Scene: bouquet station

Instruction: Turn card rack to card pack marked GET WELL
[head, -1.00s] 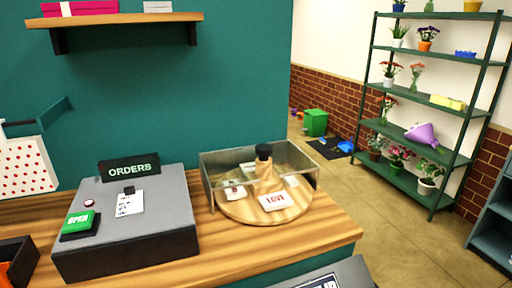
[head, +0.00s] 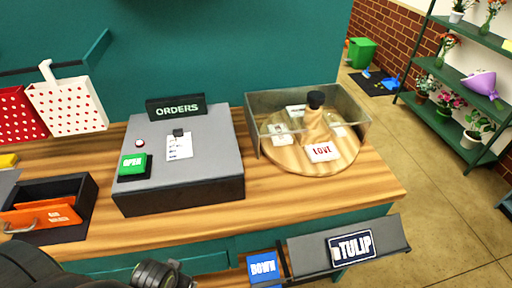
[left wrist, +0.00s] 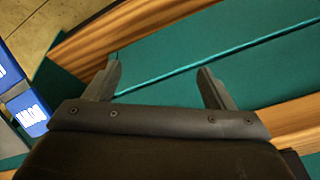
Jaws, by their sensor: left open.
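A white card pack marked LOVE (head: 322,152) faces front. Other white packs lie on the rack to the left, back and right; their words are too small to read. In the left wrist view my left gripper (left wrist: 157,80) is open and empty, with the teal counter front beyond its fingers. A dark part of my arm shows at the lower left of the head view. My right gripper is not seen.
A grey ORDERS box (head: 215,140) with a green OPEN button stands left of the rack. A black tray (head: 90,190) with orange pieces is at far left. A TULIP sign panel (head: 395,240) and a blue DOWN sign (head: 262,268) jut out in front of the counter.

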